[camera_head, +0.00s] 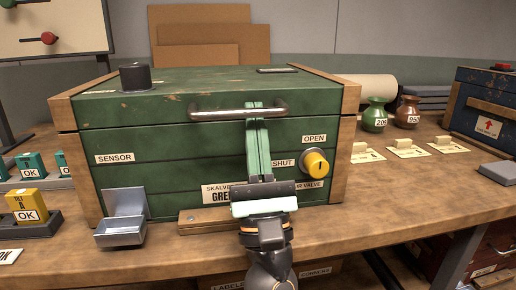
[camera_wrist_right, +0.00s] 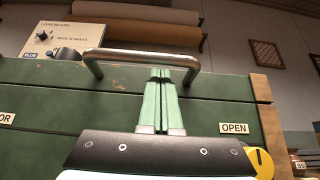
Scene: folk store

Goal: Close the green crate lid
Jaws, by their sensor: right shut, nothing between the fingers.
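The green crate (camera_head: 165,175) stands on the wooden bench, with wooden corner trim. Its green lid (camera_head: 130,112) lies down level on the body, with only a thin dark seam between them. A metal bar handle (camera_head: 212,114) crosses the lid's front; it also shows in the right wrist view (camera_wrist_right: 130,54). My right gripper (camera_head: 254,106) is shut and empty, its green fingers pointing up in front of the crate, tips at the handle. In the wrist view the fingertips (camera_wrist_right: 163,74) appear just below the bar; contact cannot be told. My left gripper is out of view.
A yellow knob (camera_head: 316,164) sits on the crate front between OPEN and SHUT labels. A metal tray (camera_head: 120,233) juts out at the lower left. A black cylinder (camera_head: 135,77) stands on the lid. Small jars (camera_head: 375,115) and a blue crate (camera_head: 485,115) are at the right.

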